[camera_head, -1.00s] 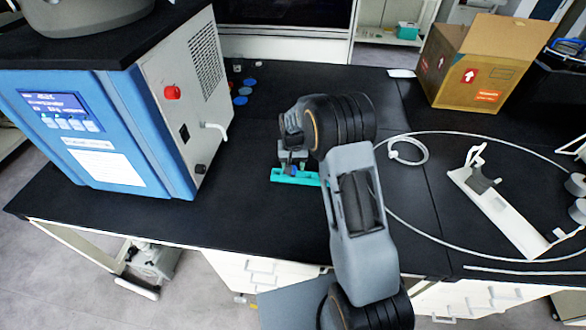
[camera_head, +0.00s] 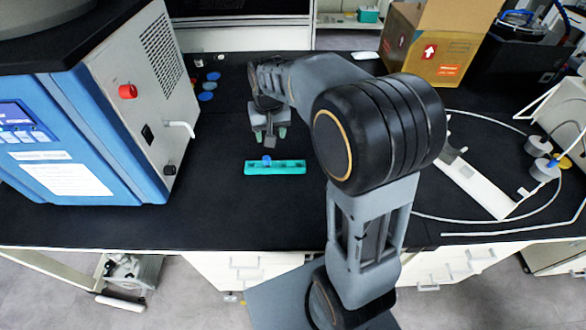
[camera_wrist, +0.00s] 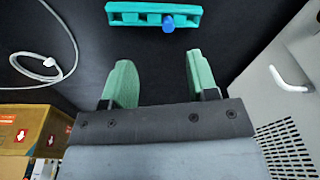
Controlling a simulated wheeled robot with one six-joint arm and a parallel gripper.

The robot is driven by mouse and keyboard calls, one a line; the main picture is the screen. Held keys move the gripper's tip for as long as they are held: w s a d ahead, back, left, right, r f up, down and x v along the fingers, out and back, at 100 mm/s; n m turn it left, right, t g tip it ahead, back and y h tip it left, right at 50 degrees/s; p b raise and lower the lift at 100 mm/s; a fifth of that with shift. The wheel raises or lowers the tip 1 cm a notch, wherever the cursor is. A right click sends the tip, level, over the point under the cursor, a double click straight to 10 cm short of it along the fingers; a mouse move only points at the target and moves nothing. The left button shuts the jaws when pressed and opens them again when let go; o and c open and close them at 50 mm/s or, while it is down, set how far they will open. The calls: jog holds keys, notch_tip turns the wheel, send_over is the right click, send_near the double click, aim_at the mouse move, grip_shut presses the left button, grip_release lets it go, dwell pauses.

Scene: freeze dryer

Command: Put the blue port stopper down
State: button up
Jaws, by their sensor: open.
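The blue port stopper (camera_head: 267,159) stands in the left part of a teal holder (camera_head: 288,168) on the black bench. In the wrist view the stopper (camera_wrist: 168,24) shows at the right part of the holder (camera_wrist: 135,13), projecting past its edge. My gripper (camera_head: 270,136) is open and empty, behind the holder in the head view and apart from it. In the wrist view the green fingers of my gripper (camera_wrist: 158,78) are spread, with only dark bench between them.
The blue and grey freeze dryer (camera_head: 110,125) stands on the left, with a white handle (camera_head: 182,127) jutting out. Several blue discs (camera_head: 206,96) lie behind it. A cardboard box (camera_head: 425,50), a white tube loop and a white bracket (camera_head: 475,187) are on the right. Bench left of the holder is clear.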

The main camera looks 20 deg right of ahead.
jog(key=s+r+n+t, duration=0.1)
jog(key=s+r+t, duration=0.1)
jog(key=s, duration=1.5)
jog(key=shift+s+n+t, duration=0.2)
jog(key=shift+n+t, duration=0.1)
